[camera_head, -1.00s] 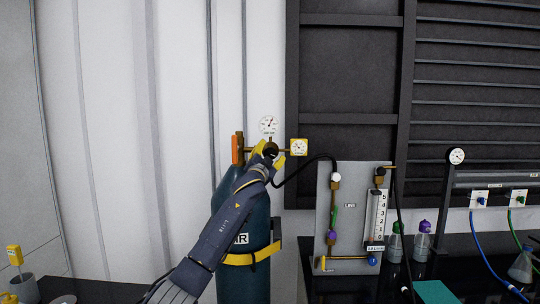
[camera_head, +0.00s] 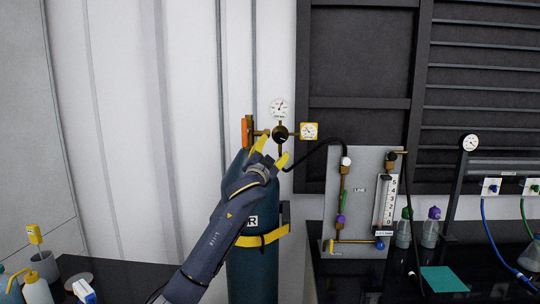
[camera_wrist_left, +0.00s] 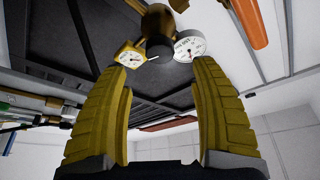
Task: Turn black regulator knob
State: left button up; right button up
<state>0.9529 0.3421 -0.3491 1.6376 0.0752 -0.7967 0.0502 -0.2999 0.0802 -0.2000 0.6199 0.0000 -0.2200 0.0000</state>
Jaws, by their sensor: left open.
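The black regulator knob (camera_head: 280,133) sits on the brass regulator at the top of the teal gas cylinder (camera_head: 253,275). It faces the head camera, with a thin pale mark on its front. A round white gauge (camera_head: 279,107) is above it and a yellow square gauge (camera_head: 309,131) is to its right. My left gripper (camera_head: 273,152) is open and empty, just below and in front of the knob. In the left wrist view the knob (camera_wrist_left: 158,48) shows between and beyond the two yellow fingers (camera_wrist_left: 162,78), apart from them. My right gripper is not in view.
An orange part (camera_head: 247,131) stands left of the regulator. A black hose (camera_head: 318,153) runs right to a grey flowmeter panel (camera_head: 358,210). Bottles stand on the dark bench at right, and wash bottles (camera_head: 36,290) at lower left. A yellow strap (camera_head: 262,238) circles the cylinder.

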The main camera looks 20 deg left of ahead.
pick_arm(q)
jog(key=shift+v, duration=1.3)
